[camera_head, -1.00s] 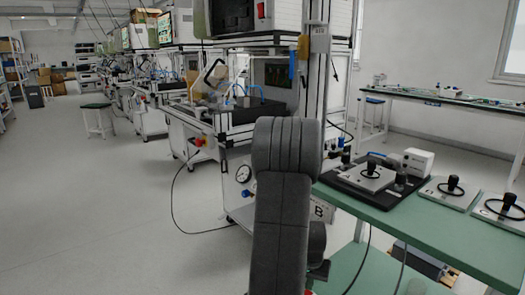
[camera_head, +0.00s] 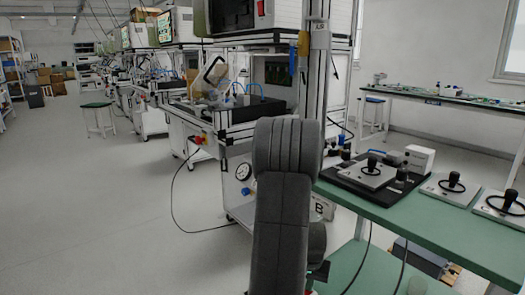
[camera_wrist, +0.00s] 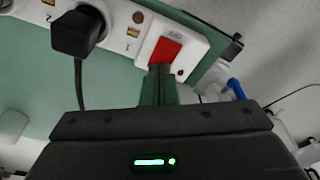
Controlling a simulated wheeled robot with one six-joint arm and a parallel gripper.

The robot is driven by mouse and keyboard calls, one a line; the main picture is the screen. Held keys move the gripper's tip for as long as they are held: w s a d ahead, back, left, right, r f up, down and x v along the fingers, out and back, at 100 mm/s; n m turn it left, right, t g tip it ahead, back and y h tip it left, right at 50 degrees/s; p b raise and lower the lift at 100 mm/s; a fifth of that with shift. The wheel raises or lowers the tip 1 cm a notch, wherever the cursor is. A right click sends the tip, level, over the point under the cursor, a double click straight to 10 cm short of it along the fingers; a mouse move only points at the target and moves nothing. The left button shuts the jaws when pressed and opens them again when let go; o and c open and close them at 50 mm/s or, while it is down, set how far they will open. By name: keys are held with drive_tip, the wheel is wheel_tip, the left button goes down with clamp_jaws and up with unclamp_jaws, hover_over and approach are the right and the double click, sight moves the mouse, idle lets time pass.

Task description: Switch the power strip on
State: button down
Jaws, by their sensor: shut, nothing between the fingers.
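The white power strip (camera_wrist: 120,24) runs across the top of the wrist view along a green surface. Its red switch (camera_wrist: 166,51) sits near the right end of the strip. A black plug (camera_wrist: 78,32) with a cable is in a socket left of the switch. My gripper (camera_wrist: 160,70) is shut and empty, its fingertips at the lower edge of the red switch. I cannot tell whether they touch it, nor which way the switch is set. In the head view my arm hides the gripper, and I cannot make out the strip.
In the head view a green-topped bench (camera_head: 430,232) stands at right, with a black tray (camera_head: 345,176), several lever devices and a white box (camera_head: 419,158). A blue part (camera_wrist: 236,89) lies right of my gripper in the wrist view. Open floor (camera_head: 90,210) is at left.

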drive_tip(key=shift+f, duration=0.15)
drive_tip(key=shift+r+p, duration=2.65)
drive_tip(key=shift+r, duration=0.9)
drive_tip(key=shift+f, duration=0.15)
wheel_tip(320, 180, down, 7)
drive_tip(key=b, duration=0.5)
drive_tip(key=shift+b, duration=0.3)
drive_tip(key=shift+r, duration=0.2)
drive_tip(key=shift+r, duration=0.1)
